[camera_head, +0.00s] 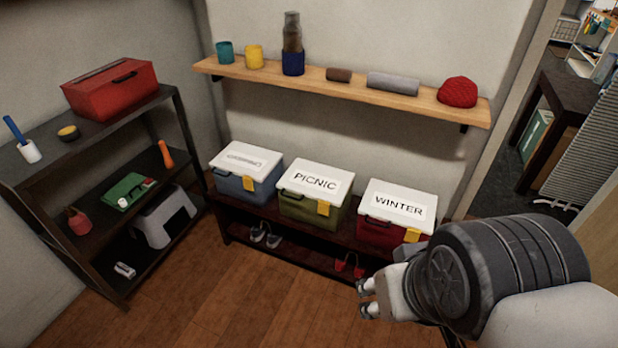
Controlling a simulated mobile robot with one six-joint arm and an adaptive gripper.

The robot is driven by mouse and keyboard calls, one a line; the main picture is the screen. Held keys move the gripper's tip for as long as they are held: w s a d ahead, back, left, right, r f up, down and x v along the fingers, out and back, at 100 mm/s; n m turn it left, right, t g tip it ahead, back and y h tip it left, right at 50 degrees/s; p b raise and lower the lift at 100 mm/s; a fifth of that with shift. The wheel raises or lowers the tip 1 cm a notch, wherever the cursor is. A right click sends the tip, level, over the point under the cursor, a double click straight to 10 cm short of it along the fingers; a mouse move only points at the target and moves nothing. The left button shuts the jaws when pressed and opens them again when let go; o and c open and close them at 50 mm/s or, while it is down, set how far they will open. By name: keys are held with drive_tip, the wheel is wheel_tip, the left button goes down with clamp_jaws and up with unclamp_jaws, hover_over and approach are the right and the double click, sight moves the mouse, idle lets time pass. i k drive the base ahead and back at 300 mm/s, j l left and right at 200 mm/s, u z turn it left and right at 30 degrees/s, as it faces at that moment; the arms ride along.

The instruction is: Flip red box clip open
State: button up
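The red box (376,231) with a white lid marked WINTER (400,204) stands at the right end of the low bench. Its yellow clip (412,235) is on the front face, near the right corner, and appears to lie down against the box. My gripper (364,299) is in front of and below the red box, pointing left, apart from the clip. Its two fingertips show a gap with nothing between them. My arm covers the area just right of and below the box.
A green PICNIC box (310,212) and a blue box (240,189) stand left of the red box on the dark bench (275,218). A wooden wall shelf (345,91) hangs above. A dark rack (100,125) holds a red toolbox (110,90). Floor in front is clear.

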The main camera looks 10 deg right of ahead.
sight(412, 234)
drive_tip(key=z, duration=0.85)
drive_tip(key=i+j+z, duration=0.15)
drive_tip(key=i, duration=0.3)
drive_tip(key=j, duration=0.1)
